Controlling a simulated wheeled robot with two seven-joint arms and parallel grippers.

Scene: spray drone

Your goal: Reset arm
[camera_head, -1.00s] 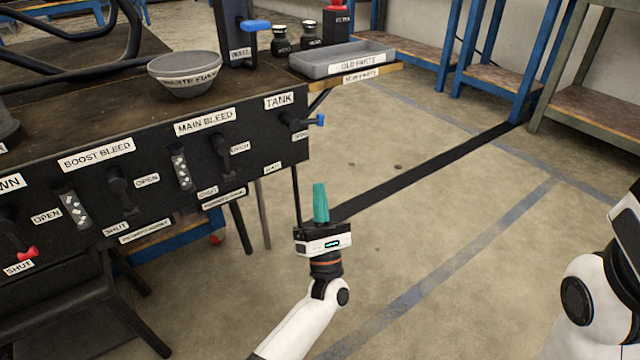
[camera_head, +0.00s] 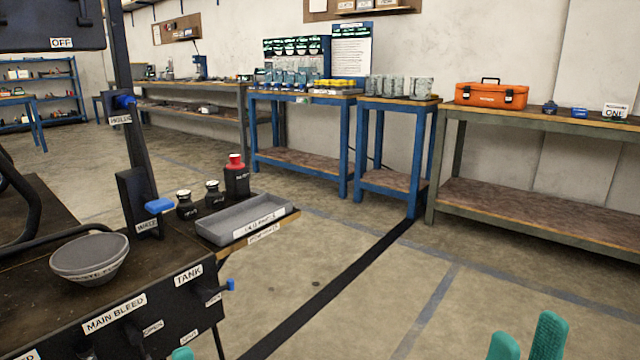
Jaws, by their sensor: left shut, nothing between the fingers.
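Only the teal fingertips of my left gripper (camera_head: 182,353) show at the bottom edge, just in front of the black panel of the cart. They are shut with nothing held. The two teal fingers of my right gripper (camera_head: 527,338) rise from the bottom edge at the right. They stand apart with nothing between them, over bare floor. The rest of both arms is out of view.
The cart (camera_head: 40,306) at the lower left carries a grey bowl (camera_head: 90,262), a grey tray (camera_head: 245,222) and a red-capped black bottle (camera_head: 236,178). Workbenches, one with an orange toolbox (camera_head: 491,96), line the back wall. The middle floor is clear.

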